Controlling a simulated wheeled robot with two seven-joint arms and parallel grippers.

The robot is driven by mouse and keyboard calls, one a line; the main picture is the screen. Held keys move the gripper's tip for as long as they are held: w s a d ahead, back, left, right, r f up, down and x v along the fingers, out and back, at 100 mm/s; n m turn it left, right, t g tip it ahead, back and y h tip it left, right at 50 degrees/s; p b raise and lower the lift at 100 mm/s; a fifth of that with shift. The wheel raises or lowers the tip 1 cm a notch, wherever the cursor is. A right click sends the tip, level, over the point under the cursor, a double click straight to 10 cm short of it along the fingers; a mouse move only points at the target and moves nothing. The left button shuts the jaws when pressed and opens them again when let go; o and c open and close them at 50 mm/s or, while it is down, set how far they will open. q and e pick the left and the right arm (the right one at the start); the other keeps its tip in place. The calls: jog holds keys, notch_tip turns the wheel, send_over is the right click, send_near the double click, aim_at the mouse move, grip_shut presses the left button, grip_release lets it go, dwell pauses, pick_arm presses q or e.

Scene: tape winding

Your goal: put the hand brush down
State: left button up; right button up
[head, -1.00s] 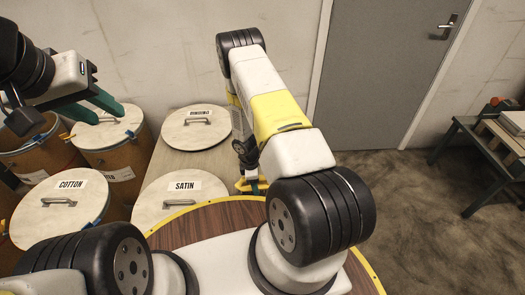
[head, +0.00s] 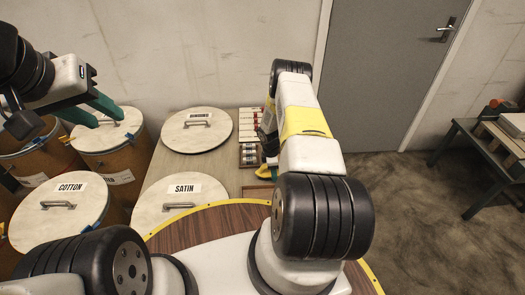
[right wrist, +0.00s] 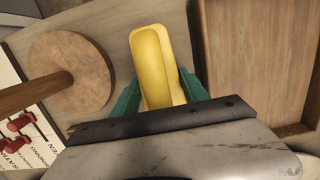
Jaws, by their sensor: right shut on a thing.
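The hand brush is a yellow piece (right wrist: 158,68) in the right wrist view, standing between the green fingers of my right gripper (right wrist: 155,92). My right gripper is shut on it. In the head view a bit of the yellow brush (head: 266,172) shows beside my right arm; the arm hides most of the right gripper and what is under it. The brush's bristles are not visible, and I cannot tell whether it touches the table. My left gripper (head: 96,112) is at the left, its green fingers apart and empty, over the drums.
In the right wrist view a wooden tray (right wrist: 200,30) lies right of the brush and a round wooden base with a rod (right wrist: 82,62) lies left. A card with red pieces (head: 249,121) lies on the table (head: 222,165). Lids marked COTTON (head: 85,215) and SATIN (head: 160,205) are nearby.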

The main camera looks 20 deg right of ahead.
jog(key=shift+f, duration=0.2)
jog(key=o, duration=1.4)
jog(key=shift+o, duration=0.2)
